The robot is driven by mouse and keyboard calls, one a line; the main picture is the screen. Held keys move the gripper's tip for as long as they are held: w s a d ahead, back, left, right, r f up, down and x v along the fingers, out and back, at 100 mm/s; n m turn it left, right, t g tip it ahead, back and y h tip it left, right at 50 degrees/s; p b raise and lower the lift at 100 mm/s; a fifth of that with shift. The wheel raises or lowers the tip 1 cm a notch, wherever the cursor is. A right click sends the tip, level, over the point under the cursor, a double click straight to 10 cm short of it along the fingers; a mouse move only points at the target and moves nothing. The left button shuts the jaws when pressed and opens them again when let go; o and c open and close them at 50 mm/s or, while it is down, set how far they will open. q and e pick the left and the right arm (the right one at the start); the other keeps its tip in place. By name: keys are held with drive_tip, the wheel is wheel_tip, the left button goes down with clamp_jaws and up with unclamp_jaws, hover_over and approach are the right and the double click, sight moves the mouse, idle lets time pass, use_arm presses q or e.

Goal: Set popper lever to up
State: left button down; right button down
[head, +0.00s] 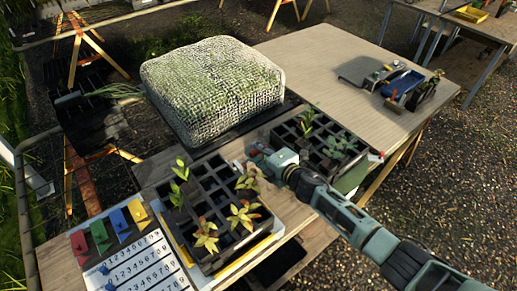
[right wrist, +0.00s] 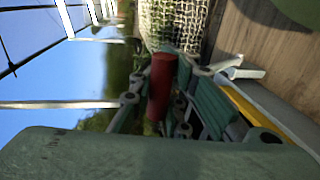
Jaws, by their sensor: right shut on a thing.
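My right gripper (head: 258,158) reaches in from the lower right in the head view, over the gap between two dark seedling trays. In the right wrist view its fingers (right wrist: 160,103) are shut on a red cylindrical grip (right wrist: 161,78), which I take as the popper lever's handle. The grip stands nearly upright in that picture, between the two fingers. The lever's shaft and pivot are hidden, so its angle cannot be told. In the head view the gripper covers the grip. My left gripper is not in view.
The near seedling tray (head: 205,190) holds several plants, and the far tray (head: 325,163) holds green ones. A mesh-covered block (head: 213,85) stands behind them. The right tabletop (head: 325,65) is mostly clear.

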drive_tip(key=shift+w+r, duration=0.15)
drive_tip(key=shift+r, duration=0.15)
drive_tip(key=c, duration=2.1)
unclamp_jaws()
drive_tip(key=o, duration=0.4)
drive_tip(key=shift+s+d, duration=0.15)
drive_tip(key=shift+s, duration=0.1)
drive_tip(key=shift+o, duration=0.3)
drive_tip(key=shift+f, duration=0.1)
drive_tip(key=v, duration=1.2)
